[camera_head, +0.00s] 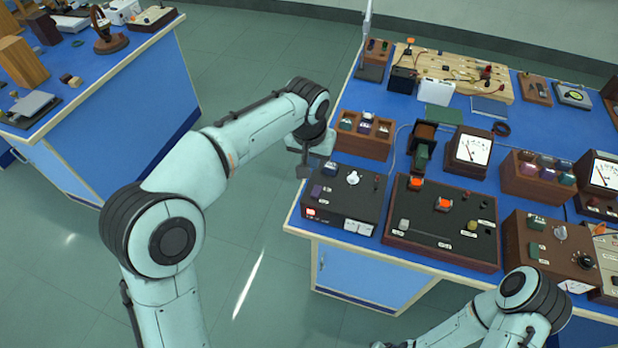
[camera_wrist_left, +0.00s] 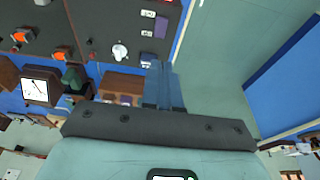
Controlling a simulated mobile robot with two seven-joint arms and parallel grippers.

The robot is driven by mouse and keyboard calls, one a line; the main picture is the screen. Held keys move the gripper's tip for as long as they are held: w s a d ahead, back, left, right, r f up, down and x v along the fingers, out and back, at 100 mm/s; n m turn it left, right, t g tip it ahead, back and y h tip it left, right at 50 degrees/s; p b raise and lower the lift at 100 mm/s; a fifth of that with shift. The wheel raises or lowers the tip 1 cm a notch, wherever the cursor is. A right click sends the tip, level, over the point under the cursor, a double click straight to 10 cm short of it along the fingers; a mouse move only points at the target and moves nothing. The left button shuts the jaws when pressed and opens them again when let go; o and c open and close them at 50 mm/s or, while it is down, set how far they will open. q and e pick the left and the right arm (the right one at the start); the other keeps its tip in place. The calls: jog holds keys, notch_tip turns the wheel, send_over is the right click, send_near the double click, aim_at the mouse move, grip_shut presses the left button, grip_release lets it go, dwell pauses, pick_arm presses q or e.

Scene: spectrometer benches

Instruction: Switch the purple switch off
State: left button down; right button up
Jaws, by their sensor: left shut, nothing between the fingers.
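The purple switch (camera_head: 317,191) is on the top panel of a black box (camera_head: 343,206) at the near left corner of the right-hand blue bench. In the left wrist view the purple switch (camera_wrist_left: 161,27) shows near the top, beyond my fingers. My left gripper (camera_head: 303,172) is shut and empty, just behind and left of the switch, near the bench's left edge. It appears apart from the switch. Its fingers (camera_wrist_left: 163,75) show in the left wrist view, pointing towards the box. Whether the switch is on or off is too small to tell. My right gripper is out of view.
The black box also carries a white knob (camera_head: 353,178) and a lit red display (camera_head: 311,212). A wooden holder (camera_head: 364,150) stands behind it. A panel with orange switches (camera_head: 443,237) stands to its right. Floor is free left of the bench.

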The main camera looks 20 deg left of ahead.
pick_arm(q)
jog(key=shift+s+r, duration=0.15)
jog(key=shift+r, duration=0.3)
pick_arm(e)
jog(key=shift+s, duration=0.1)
pick_arm(q)
jog(key=shift+f, duration=0.1)
jog(key=b, duration=0.1)
send_near(315, 192)
jog(key=x, duration=0.5)
jog(key=shift+f, duration=0.6)
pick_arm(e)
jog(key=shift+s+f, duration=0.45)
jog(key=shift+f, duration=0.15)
